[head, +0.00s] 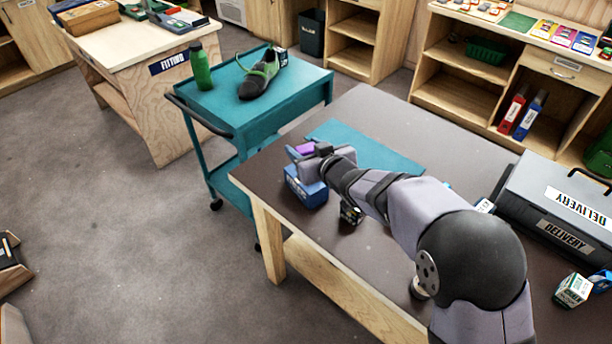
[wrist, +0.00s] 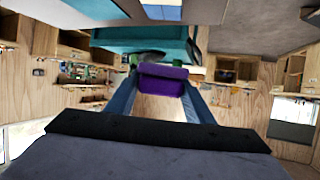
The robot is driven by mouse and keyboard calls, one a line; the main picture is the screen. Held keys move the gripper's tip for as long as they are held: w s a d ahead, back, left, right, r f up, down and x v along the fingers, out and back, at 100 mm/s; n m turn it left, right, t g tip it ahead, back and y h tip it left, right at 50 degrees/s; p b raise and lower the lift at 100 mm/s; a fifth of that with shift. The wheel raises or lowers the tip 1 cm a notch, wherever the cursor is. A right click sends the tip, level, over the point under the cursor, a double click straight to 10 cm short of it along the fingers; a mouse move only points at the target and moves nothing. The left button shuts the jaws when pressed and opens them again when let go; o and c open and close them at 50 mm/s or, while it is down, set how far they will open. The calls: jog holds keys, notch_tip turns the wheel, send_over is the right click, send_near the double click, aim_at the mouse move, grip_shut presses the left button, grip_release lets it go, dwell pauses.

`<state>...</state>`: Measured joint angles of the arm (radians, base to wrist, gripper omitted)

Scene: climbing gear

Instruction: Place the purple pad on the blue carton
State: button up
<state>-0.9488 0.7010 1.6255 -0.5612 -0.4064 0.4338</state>
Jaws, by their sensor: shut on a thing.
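The purple pad (head: 305,148) is between the fingers of my gripper (head: 303,153), at the far left end of the table. In the wrist view the pad (wrist: 162,80) sits between the two fingertips, with both fingers against its sides. My gripper is shut on it. The blue carton (head: 306,190) stands on the table at its left edge, directly below the gripper in the head view. The pad appears just above the carton's top; whether they touch cannot be told. My gripper hides part of the carton's top.
A teal mat (head: 375,147) lies on the table behind my arm. A small dark item (head: 350,213) stands right of the carton. A grey delivery box (head: 555,205) is at the right. A teal cart (head: 255,105) with a shoe and green bottle stands beyond the table's left edge.

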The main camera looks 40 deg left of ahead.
jog(key=shift+f+p, duration=0.9)
jog(key=shift+f, duration=4.45)
jog(key=shift+f, duration=0.1)
jog(key=shift+f, duration=0.15)
jog(key=o, duration=1)
jog(key=shift+o, duration=0.2)
jog(key=shift+r, duration=0.3)
jog(key=b+v, duration=0.2)
jog(key=v, duration=1)
jog(key=shift+f, duration=0.1)
